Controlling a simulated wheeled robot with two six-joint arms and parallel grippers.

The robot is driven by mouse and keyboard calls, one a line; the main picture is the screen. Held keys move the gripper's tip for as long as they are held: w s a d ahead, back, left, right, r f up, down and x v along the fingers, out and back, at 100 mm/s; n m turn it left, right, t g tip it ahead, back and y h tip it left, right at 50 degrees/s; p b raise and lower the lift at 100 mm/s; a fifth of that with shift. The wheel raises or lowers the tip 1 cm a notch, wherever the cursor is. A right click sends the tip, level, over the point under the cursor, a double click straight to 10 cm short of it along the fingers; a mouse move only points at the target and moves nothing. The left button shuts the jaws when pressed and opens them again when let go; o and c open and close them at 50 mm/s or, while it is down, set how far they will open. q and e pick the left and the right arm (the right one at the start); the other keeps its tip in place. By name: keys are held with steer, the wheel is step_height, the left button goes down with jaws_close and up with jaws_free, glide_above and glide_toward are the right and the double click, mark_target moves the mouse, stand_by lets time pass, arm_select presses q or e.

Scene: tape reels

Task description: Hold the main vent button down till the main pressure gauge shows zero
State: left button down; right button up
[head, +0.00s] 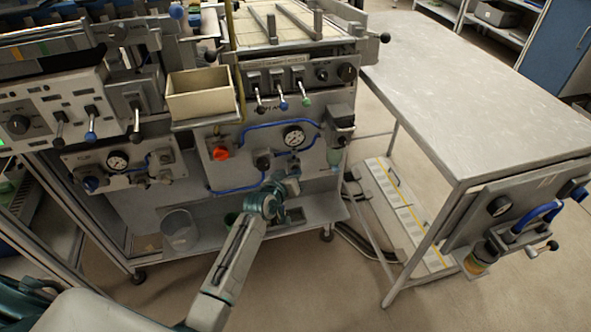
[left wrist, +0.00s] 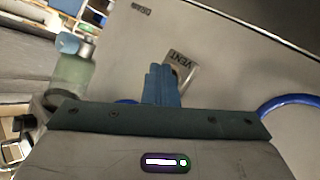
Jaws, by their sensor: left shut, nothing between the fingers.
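The main pressure gauge (head: 293,135) is a round white dial on the grey front panel, framed by blue tubing; its needle is too small to read. My left gripper (head: 292,172) is at the panel just below this gauge. In the left wrist view its blue-grey fingers (left wrist: 161,84) are together with nothing between them. They point at the panel beside a small plate marked VENT (left wrist: 182,68) and cover part of it. The vent button is hidden, and I cannot tell whether the fingers touch or press it. My right gripper is not in view.
An orange-red knob (head: 220,153) sits left of the gauge. A filter with a pale bowl (head: 335,157) hangs at right. A second gauge (head: 117,160) is on the left panel. A beige bin (head: 200,93) juts out above. A bare metal table (head: 470,85) stands right.

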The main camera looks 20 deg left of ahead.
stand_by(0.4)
arm_select(q)
steer(key=shift+s+d+p, duration=0.45)
steer(key=shift+s+p, duration=0.1)
steer(key=shift+s, duration=0.1)
steer(key=shift+s+d+p, duration=0.55)
steer(key=shift+s+d, duration=0.15)
steer(key=shift+s, duration=0.35)
steer(key=shift+s+d+p, duration=0.55)
steer(key=shift+s+d, duration=0.15)
steer(key=shift+s, duration=0.35)
